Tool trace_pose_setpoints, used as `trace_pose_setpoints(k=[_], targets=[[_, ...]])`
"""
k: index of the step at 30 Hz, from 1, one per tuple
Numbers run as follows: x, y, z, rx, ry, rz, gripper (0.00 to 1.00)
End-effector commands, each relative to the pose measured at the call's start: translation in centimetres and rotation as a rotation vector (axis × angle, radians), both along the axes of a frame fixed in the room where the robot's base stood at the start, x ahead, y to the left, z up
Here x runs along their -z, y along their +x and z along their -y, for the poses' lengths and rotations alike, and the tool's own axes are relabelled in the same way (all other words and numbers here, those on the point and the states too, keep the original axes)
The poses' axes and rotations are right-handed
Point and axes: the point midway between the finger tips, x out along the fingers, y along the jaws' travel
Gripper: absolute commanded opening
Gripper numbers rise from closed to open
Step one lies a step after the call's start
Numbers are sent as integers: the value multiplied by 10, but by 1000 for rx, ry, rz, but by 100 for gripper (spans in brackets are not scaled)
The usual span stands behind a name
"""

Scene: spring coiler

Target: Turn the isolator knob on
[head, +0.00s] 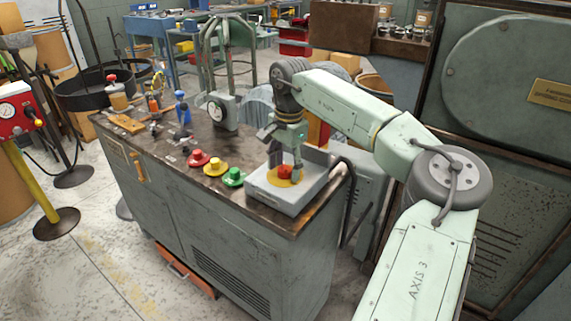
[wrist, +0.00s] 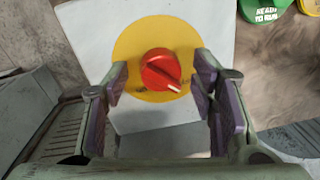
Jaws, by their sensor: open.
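The isolator knob (head: 285,172) is a red round knob on a yellow disc (head: 273,180), set on a light grey box (head: 300,202) at the right end of the bench. In the wrist view the knob (wrist: 161,71) carries a white pointer line aimed to the lower right, and the yellow disc (wrist: 150,32) lies behind it. My gripper (head: 291,163) is above the box, pointing down. In the wrist view its fingers (wrist: 163,82) are open, one on each side of the knob, with gaps visible between pads and knob. Lettering on the disc is too small to read.
Green (head: 232,177), yellow (head: 215,167) and red (head: 198,159) buttons sit left of the box on the dark benchtop (head: 165,148). A gauge (head: 218,110) and levers with blue (head: 181,107) and orange handles stand further back. A large grey cabinet (head: 510,120) is at right.

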Motion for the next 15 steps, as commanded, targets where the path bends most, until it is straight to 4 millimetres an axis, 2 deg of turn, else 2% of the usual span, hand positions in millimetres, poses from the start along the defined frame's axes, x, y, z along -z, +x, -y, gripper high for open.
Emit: trace_pose_setpoints(k=[6,15], targets=[[0,0,0,0,0,0,52],[0,0,0,0,0,0,32]])
